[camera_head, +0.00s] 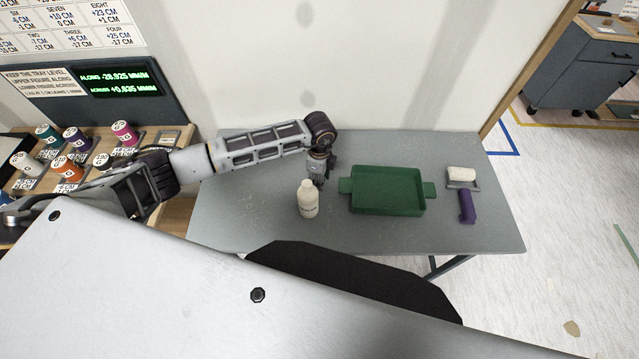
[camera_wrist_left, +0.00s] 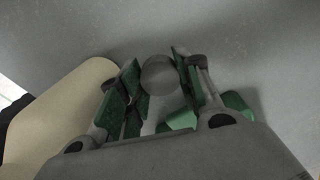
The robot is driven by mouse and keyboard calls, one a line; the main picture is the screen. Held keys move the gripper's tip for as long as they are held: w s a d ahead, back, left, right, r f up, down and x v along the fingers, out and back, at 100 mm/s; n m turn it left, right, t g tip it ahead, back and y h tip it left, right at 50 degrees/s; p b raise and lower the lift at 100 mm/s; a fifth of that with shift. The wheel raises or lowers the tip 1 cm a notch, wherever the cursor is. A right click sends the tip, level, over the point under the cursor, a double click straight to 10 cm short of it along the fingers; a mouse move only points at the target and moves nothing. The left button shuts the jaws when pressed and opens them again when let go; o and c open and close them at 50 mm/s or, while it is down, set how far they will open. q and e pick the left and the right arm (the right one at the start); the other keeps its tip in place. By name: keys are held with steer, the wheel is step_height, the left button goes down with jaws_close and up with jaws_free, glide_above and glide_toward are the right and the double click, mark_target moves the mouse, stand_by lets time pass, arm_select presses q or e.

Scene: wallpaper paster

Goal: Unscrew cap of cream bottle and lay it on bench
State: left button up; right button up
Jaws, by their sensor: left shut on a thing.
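The cream bottle (camera_head: 308,202) stands upright on the grey bench, left of the green tray. Its narrow top shows no clearly separate cap in the head view. My left gripper (camera_head: 319,181) points down just behind the bottle and to its right. In the left wrist view its green-padded fingers (camera_wrist_left: 159,88) are closed around a round grey piece, which looks like the cap (camera_wrist_left: 159,74). The cream bottle (camera_wrist_left: 62,108) lies to the left of the fingers there, apart from that piece. The gap between fingertips and bench is hard to judge. My right gripper is out of view.
The green tray (camera_head: 388,209) with side handles is right of the bottle. A white block on a grey holder (camera_head: 462,185) and a purple tool (camera_head: 466,207) lie further right. Bare bench (camera_head: 240,205) is left of the bottle. A wall rises behind.

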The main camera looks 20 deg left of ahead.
arm_select(q)
steer(key=shift+f, duration=1.85)
steer(key=shift+f, duration=0.2)
steer(key=o, duration=1.1)
steer(key=shift+o, duration=0.2)
steer(key=shift+r, duration=0.25)
steer(key=shift+r+b, duration=0.55)
steer(key=shift+r, duration=5.4)
